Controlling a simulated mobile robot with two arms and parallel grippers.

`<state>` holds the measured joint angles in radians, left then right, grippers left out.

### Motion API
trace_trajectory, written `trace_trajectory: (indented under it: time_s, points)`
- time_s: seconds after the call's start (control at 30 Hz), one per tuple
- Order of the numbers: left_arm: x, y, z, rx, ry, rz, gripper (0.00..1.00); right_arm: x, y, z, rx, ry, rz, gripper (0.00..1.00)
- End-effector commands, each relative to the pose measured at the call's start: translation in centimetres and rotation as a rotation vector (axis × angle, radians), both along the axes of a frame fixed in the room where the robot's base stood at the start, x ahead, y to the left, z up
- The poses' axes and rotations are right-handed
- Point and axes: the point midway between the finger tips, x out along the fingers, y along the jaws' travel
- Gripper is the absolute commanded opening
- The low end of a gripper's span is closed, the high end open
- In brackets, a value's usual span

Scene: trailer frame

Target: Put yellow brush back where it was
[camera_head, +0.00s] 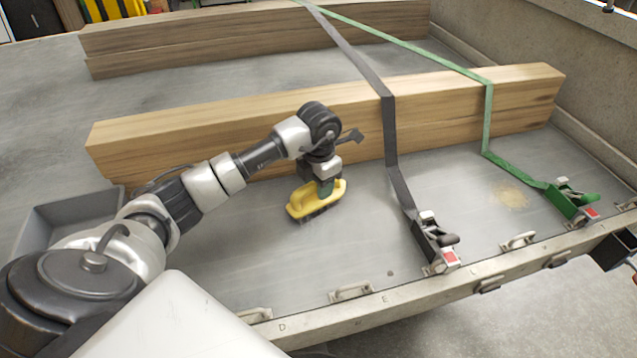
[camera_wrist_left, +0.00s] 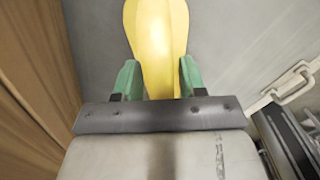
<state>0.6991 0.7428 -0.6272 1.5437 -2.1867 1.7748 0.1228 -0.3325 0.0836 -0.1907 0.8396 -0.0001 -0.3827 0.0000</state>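The yellow brush (camera_head: 305,203) has dark bristles facing down and is at the metal trailer bed (camera_head: 270,260), in front of the near wooden beam (camera_head: 240,118). I cannot tell whether its bristles touch the bed. My left gripper (camera_head: 326,186) comes down on it from above. In the left wrist view, the green fingertips of my left gripper (camera_wrist_left: 158,78) close on both sides of the yellow brush handle (camera_wrist_left: 158,40). The fingers hide part of the handle. My right gripper is not in view.
A grey strap (camera_head: 388,120) and a green strap (camera_head: 488,110) cross the beams to ratchets (camera_head: 437,243) (camera_head: 572,200) at the bed's edge. A brown stain (camera_head: 511,195) lies between them. A grey bin (camera_head: 62,222) stands at left.

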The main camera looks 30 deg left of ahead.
Motion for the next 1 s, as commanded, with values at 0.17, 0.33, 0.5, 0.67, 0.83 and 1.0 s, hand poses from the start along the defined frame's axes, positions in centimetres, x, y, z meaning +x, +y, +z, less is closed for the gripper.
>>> trace_trajectory:
  time_s: [0.17, 0.33, 0.5, 0.67, 0.83, 1.0]
  points:
    - [0.0, 0.0, 0.0, 0.000, 0.000, 0.000, 0.53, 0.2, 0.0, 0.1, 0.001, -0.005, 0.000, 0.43]
    - [0.0, 0.0, 0.1, 0.000, 0.000, 0.000, 0.53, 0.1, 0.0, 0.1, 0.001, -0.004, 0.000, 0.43]
    - [0.1, 0.0, 1.3, 0.000, -0.004, 0.000, 0.53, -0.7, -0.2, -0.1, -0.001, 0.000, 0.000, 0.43]
    - [0.1, 0.1, 4.7, 0.002, -0.006, 0.000, 0.53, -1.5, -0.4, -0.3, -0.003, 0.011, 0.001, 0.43]
    - [0.1, 0.1, 8.4, 0.002, -0.004, 0.000, 0.53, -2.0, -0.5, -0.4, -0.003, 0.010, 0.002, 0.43]
    - [0.1, 0.0, 11.0, 0.000, -0.003, 0.000, 0.53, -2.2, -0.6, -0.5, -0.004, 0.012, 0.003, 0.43]
